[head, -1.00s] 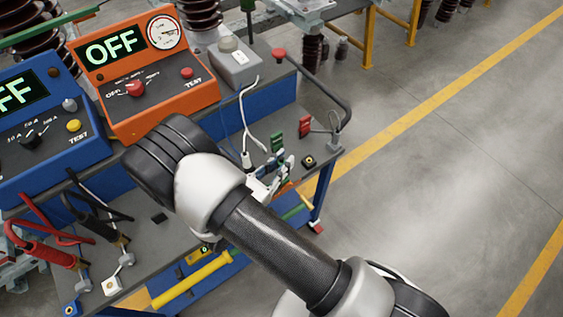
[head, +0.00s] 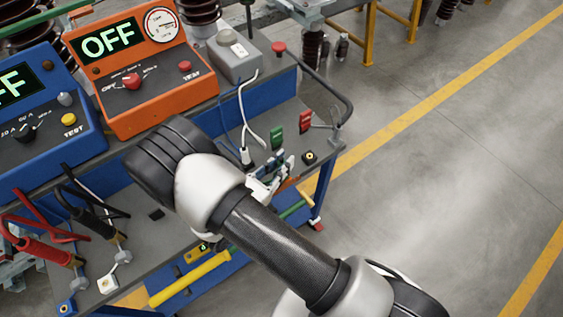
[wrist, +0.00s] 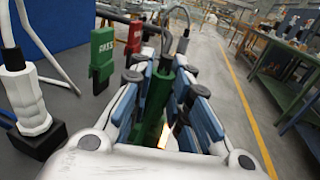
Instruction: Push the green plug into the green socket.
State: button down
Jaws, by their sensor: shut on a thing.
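My gripper (wrist: 166,75) is shut on the green plug (wrist: 155,95), whose upright green body shows between the blue-padded fingers in the wrist view. A grey cable stands up behind it. In the head view my gripper (head: 268,180) is low over the right end of the bench, partly hidden by my own arm. The green socket cannot be made out in either view; the gripper and plug may cover it. I cannot tell whether the plug touches anything below.
A green tagged piece (wrist: 102,55) and a red one (wrist: 133,38) stand just beyond the gripper. A white connector (wrist: 22,95) with a cable stands at left. The orange tester (head: 140,80) and grey box (head: 235,55) stand behind. Open floor (head: 440,170) lies right.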

jog(key=shift+f, duration=0.15)
jog(key=c, duration=1.4)
grip_release()
jog(key=shift+c, duration=0.2)
jog(key=v, duration=1.2)
